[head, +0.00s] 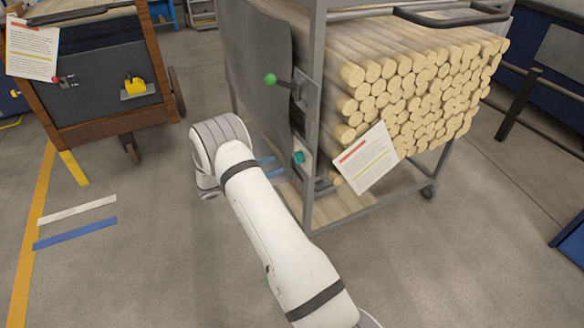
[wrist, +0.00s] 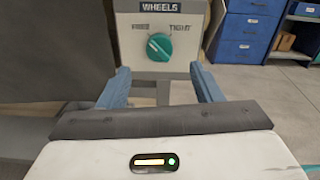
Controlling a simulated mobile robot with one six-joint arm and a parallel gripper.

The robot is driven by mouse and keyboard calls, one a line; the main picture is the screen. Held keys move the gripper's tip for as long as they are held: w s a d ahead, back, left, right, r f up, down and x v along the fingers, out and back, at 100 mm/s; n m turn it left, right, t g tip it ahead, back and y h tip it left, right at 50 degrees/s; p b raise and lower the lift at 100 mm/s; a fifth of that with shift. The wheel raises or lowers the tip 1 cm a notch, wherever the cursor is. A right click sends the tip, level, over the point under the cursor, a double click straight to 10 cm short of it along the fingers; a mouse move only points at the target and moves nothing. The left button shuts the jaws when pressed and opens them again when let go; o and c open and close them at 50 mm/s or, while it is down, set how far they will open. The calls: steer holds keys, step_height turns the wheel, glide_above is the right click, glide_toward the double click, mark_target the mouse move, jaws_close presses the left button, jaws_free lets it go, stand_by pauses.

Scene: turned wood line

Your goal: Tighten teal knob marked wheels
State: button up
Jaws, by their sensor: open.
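The teal knob (wrist: 159,46) sits on a pale panel (wrist: 183,64) under a dark label (wrist: 161,6) reading WHEELS. A word at its upper right reads TIGHT; the word at its upper left is blurred. A pale mark on the knob points to the upper left. The knob also shows in the head view (head: 299,157), low on the cart's post. My gripper (wrist: 159,71) is open, its blue fingers apart on either side below the knob, with nothing between them. In the head view my gripper (head: 269,166) is just left of the knob, apart from it.
The metal cart (head: 309,190) holds stacked round wood rods (head: 420,90). A green-balled lever (head: 271,80) sticks out above the knob. A paper sheet (head: 366,158) hangs right of it. A wooden cart (head: 105,120) stands at left. The floor at lower left is mostly clear.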

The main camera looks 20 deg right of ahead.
mark_target(298, 158)
steer(key=d, duration=0.7)
steer(key=shift+w+d+f+b, duration=0.15)
steer(key=shift+d+b, duration=0.25)
steer(key=c, duration=0.9)
steer(key=shift+d, duration=0.1)
steer(key=shift+c, duration=0.5)
